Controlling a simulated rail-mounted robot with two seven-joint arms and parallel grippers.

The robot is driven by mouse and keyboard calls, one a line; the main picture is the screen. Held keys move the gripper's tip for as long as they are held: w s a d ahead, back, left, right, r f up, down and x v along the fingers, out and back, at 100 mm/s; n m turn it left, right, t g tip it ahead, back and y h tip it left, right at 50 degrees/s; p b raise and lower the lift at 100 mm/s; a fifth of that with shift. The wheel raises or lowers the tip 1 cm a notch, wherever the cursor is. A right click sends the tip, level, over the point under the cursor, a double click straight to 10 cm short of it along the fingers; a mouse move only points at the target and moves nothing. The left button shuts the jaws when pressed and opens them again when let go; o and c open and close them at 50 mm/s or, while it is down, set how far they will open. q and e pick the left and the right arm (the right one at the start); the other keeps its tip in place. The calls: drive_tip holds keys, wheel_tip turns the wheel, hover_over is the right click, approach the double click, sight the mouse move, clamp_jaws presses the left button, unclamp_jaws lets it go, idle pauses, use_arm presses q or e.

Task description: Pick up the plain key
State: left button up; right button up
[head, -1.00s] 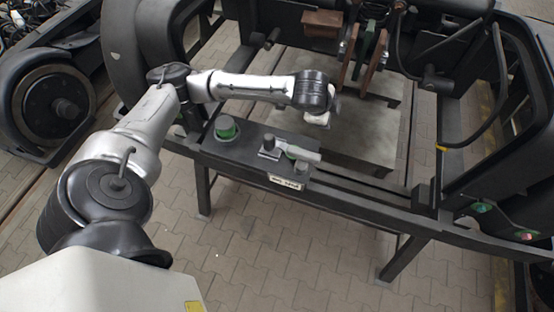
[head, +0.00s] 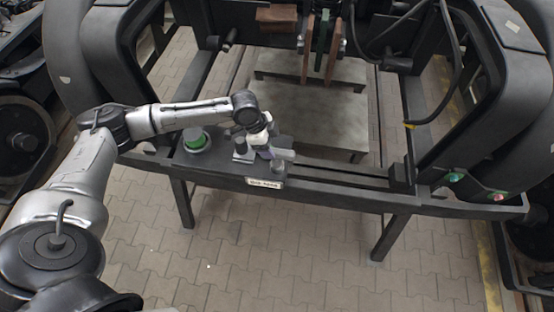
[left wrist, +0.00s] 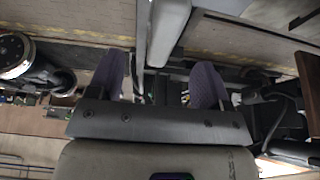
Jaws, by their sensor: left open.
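My left gripper (head: 266,147) is over the black beam's control plate, at its grey handle. In the left wrist view its two purple fingers (left wrist: 160,84) stand wide apart. A pale grey bar-like piece (left wrist: 168,32) shows beyond and between them; I cannot tell whether it lies within their reach. In the head view the grey handle (head: 284,155) sticks out to the right of the gripper, partly hidden by it. A dark knob-topped piece (head: 241,151) stands just left of the gripper. I cannot tell for sure which of these is the plain key.
A green round button (head: 195,138) sits on the plate's left. A white label (head: 265,183) is on the beam's front. The black bogie frame (head: 340,188) runs right, with hoses (head: 452,90) above. The paved floor (head: 280,250) in front is clear.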

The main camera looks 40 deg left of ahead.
sight(277, 151)
use_arm(q)
drive_tip(key=shift+x, duration=3.8)
drive_tip(key=shift+w+a, duration=0.1)
drive_tip(key=shift+a, duration=0.05)
drive_tip(key=c, duration=1.2)
drive_tip(key=shift+c, duration=0.3)
drive_tip(key=shift+r, duration=0.1)
